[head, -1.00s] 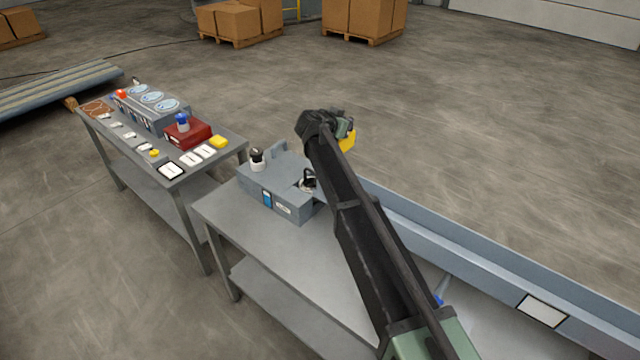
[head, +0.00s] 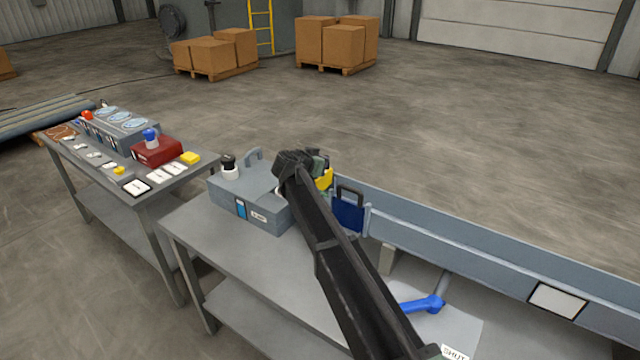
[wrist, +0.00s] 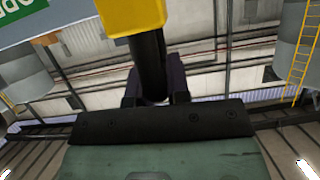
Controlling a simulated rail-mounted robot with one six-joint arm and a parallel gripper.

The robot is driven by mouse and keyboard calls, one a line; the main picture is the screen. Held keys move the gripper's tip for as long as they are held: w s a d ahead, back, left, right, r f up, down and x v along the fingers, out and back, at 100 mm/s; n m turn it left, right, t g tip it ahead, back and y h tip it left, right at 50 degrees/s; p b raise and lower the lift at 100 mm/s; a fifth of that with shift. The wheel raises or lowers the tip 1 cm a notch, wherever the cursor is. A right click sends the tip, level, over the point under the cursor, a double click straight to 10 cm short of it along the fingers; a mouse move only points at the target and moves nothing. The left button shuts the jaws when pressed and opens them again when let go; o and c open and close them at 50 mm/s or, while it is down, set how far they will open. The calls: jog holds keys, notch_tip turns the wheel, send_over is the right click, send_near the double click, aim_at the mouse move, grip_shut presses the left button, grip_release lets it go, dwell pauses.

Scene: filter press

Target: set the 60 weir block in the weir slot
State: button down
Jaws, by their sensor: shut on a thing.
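In the wrist view my gripper (wrist: 155,92) is shut on the dark stem of this yellow block (wrist: 133,14). No number on it is readable, so I cannot tell whether it is the 60 weir block. A blue plate with a black loop handle (head: 348,213) stands upright at the trough's near wall. I cannot make out the weir slot.
A grey box (head: 250,205) with a black-and-white knob stands left of my arm. A blue lever (head: 424,304) lies near a SHUT label at right. A side table (head: 148,190) at left holds a red box and cards.

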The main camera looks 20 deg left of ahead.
notch_tip(320, 180, down, 4)
jog(key=b, duration=0.3)
jog(key=shift+f+b, duration=0.25)
jog(key=shift+b, duration=0.1)
jog(key=shift+r, duration=0.3)
jog(key=shift+f, duration=0.15)
jog(key=c, duration=1.1)
grip_release()
jog(key=shift+s+r+p, duration=0.2)
jog(key=shift+r+p, duration=0.15)
jog(key=shift+p, duration=0.1)
jog(key=p+v, duration=0.4)
jog(key=v, duration=0.7)
jog(key=shift+s, duration=0.25)
